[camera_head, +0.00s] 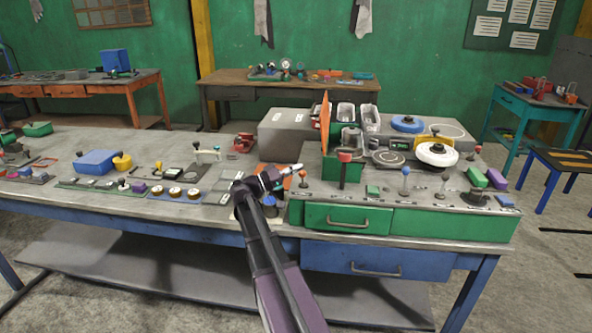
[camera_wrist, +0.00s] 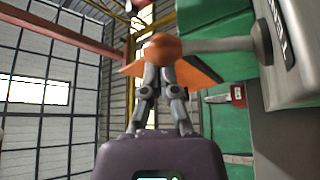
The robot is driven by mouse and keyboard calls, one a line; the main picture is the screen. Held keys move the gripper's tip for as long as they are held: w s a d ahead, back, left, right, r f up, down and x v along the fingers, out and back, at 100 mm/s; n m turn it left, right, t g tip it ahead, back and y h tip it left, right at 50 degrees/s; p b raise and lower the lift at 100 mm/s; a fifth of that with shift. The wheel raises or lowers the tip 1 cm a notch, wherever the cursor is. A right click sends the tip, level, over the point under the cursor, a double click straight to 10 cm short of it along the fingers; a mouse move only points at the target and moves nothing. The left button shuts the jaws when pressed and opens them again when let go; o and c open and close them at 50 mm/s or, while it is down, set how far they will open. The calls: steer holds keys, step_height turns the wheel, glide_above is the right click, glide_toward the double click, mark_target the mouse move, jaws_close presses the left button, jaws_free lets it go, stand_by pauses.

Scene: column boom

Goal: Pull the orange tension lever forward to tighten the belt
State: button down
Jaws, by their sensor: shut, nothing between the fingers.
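The tension lever has an orange ball knob (camera_wrist: 162,46) on a grey shaft. In the wrist view the shaft runs right to a grey base with lettering. In the head view the lever knob (camera_head: 303,174) stands at the left end of the raised bench unit, above the green drawer. My gripper (camera_head: 297,168) points right, with its fingertips close beside the knob. In the wrist view my gripper (camera_wrist: 158,70) is shut and empty, its tips overlapping the knob's lower edge. I cannot tell whether they touch it. The belt cannot be made out.
An upright orange panel (camera_head: 325,124) and a red-topped lever (camera_head: 344,158) stand right of my gripper. A blue-knobbed lever (camera_head: 405,172) is further right. The green drawer (camera_head: 346,219) lies below. Small parts cover the bench to the left.

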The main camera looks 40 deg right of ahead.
steer(key=shift+r, duration=0.1)
steer(key=w+a, duration=0.6)
steer(key=a, duration=0.1)
steer(key=shift+f+b, duration=0.35)
steer(key=shift+f, duration=0.1)
stand_by(0.3)
stand_by(0.6)
